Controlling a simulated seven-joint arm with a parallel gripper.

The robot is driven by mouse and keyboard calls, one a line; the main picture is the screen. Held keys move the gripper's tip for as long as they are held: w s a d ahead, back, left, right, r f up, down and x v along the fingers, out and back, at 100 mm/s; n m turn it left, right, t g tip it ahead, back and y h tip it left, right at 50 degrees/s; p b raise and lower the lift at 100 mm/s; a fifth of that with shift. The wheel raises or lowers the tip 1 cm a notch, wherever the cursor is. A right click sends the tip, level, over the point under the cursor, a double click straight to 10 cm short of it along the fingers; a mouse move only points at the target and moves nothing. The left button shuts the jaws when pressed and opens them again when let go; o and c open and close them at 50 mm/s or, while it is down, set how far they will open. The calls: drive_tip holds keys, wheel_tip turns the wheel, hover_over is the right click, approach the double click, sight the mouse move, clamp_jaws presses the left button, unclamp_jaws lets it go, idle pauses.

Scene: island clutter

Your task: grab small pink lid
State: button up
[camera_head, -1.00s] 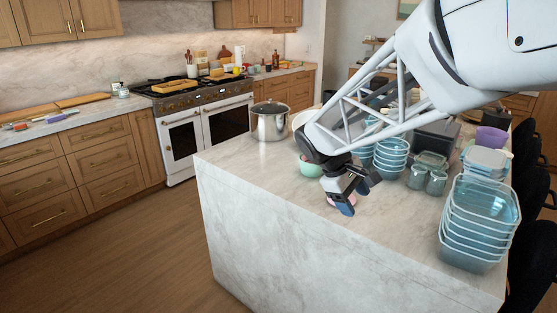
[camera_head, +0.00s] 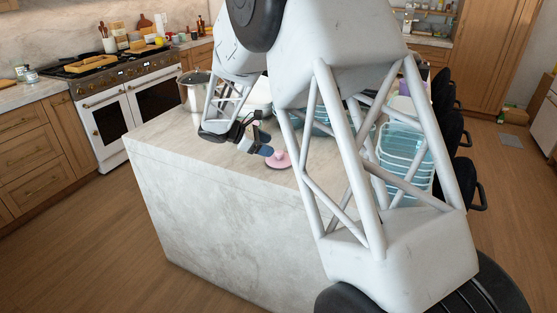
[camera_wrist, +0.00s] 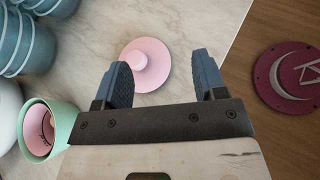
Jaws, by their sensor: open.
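The small pink lid (camera_head: 279,159) lies flat on the marble island top near its front edge. In the wrist view the pink lid (camera_wrist: 146,65) is a round disc with a raised knob in its middle. My gripper (camera_head: 268,150) is low over the island, just left of the lid in the head view. In the wrist view my gripper (camera_wrist: 163,70) has its two dark blue fingers apart, with nothing between them. The lid lies ahead of the fingertips, mostly toward the left finger. I cannot tell the height of the fingertips above the lid.
A mint green cup (camera_wrist: 38,140) with something pink inside stands left of my gripper. Stacked blue bowls (camera_wrist: 25,45) stand at the upper left. The island's edge is close on the right, with wooden floor beyond. Stacked clear containers (camera_head: 402,150) and a steel pot (camera_head: 193,90) stand on the island.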

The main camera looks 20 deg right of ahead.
drive_tip(key=n+h, duration=0.2)
approach(279, 152)
drive_tip(key=shift+d+f, duration=0.15)
drive_tip(key=shift+d, duration=1.1)
drive_tip(key=shift+d, duration=0.1)
drive_tip(key=shift+x, duration=1.2)
drive_tip(key=shift+f, duration=0.15)
drive_tip(key=shift+x, duration=2.55)
drive_tip(key=shift+f, duration=0.15)
drive_tip(key=shift+c, duration=0.5)
